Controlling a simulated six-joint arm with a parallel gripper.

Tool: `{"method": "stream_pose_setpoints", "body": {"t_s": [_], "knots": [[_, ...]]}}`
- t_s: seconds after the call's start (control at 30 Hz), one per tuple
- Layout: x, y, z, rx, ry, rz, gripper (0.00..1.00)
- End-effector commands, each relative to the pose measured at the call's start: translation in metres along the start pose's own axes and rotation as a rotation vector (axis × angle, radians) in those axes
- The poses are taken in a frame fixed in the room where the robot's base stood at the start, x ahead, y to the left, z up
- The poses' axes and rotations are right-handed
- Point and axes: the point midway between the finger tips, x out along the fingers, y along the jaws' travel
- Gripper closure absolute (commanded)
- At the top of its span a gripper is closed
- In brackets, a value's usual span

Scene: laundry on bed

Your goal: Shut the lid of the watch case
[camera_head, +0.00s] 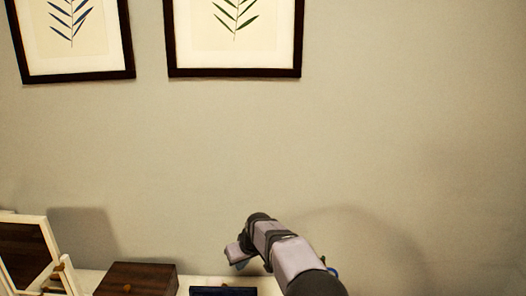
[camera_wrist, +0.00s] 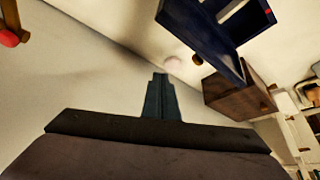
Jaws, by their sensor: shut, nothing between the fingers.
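A dark navy case (camera_head: 222,292), which looks like the watch case, shows only its top edge at the bottom of the head view. In the wrist view the navy case (camera_wrist: 203,32) is at the top, with a hollow, open-looking side and a pale bar in it. How its lid stands is not clear. My gripper (camera_head: 238,260) is above the navy case in the head view. In the wrist view my gripper (camera_wrist: 160,78) is shut and empty, its fingertips appearing apart from the case.
A brown wooden box (camera_head: 137,278) with a knob stands left of the navy case; it also shows in the wrist view (camera_wrist: 240,92). A white-framed piece with a dark panel (camera_head: 27,252) is at far left. The wall (camera_head: 350,140) behind carries two framed pictures.

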Motion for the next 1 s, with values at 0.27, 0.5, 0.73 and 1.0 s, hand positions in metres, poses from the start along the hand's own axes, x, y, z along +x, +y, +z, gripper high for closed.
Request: {"method": "stream_pose_setpoints", "body": {"t_s": [0.27, 0.5, 0.73, 1.0], "knots": [[0.001, 0.000, 0.001, 0.000, 0.000, 0.000, 1.00], [0.010, 0.000, 0.006, 0.000, 0.000, 0.000, 1.00], [0.021, 0.000, 0.012, 0.000, 0.000, 0.000, 1.00], [0.034, 0.000, 0.019, 0.000, -0.001, 0.000, 1.00]]}}
